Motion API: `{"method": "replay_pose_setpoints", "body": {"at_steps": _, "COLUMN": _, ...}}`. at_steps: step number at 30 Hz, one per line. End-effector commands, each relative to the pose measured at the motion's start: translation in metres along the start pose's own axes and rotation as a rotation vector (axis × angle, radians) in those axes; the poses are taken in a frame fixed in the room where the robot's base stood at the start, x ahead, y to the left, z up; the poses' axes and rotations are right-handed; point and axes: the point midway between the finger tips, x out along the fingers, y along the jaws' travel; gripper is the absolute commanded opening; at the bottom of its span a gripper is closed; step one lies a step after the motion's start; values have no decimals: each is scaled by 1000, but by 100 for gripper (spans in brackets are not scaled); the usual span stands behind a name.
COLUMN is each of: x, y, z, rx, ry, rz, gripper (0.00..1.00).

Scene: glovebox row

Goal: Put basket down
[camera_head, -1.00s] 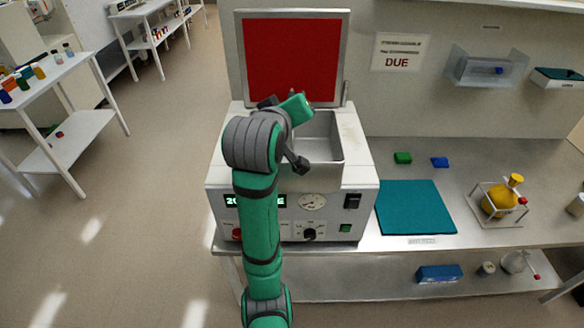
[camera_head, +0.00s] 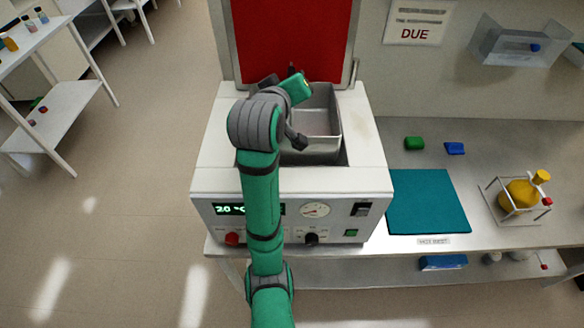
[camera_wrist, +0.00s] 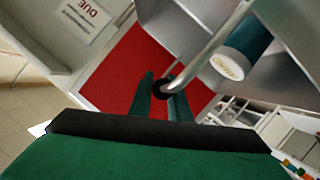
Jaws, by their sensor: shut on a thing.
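The basket (camera_head: 322,123) is a grey metal open box. In the head view it sits at the opening of a white bench machine (camera_head: 220,160), with a dark gap showing beside its lower right. How deep it sits is hard to tell. My gripper (camera_wrist: 161,92) is shut on the basket's curved metal handle (camera_wrist: 213,42) in the wrist view. In the head view my arm covers the basket's left side and the fingertips are hidden.
The machine's red-lined lid (camera_head: 290,40) stands open behind. To the right, a teal mat (camera_head: 428,202) lies bare on the bench, with green (camera_head: 414,143) and blue (camera_head: 455,148) pieces behind it. A yellow flask (camera_head: 520,192) stands in a rack farther right.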

Motion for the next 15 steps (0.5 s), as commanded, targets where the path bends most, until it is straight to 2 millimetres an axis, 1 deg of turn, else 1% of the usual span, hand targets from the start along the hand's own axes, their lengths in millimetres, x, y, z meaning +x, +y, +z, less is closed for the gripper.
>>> {"method": "replay_pose_setpoints", "body": {"at_steps": 5, "x": 4, "y": -8, "z": 11, "rx": 1, "ry": 2, "rz": 1, "gripper": 0}}
{"method": "replay_pose_setpoints", "body": {"at_steps": 15, "x": 19, "y": -34, "z": 48, "rx": 0, "ry": 2, "rz": 1, "gripper": 0}}
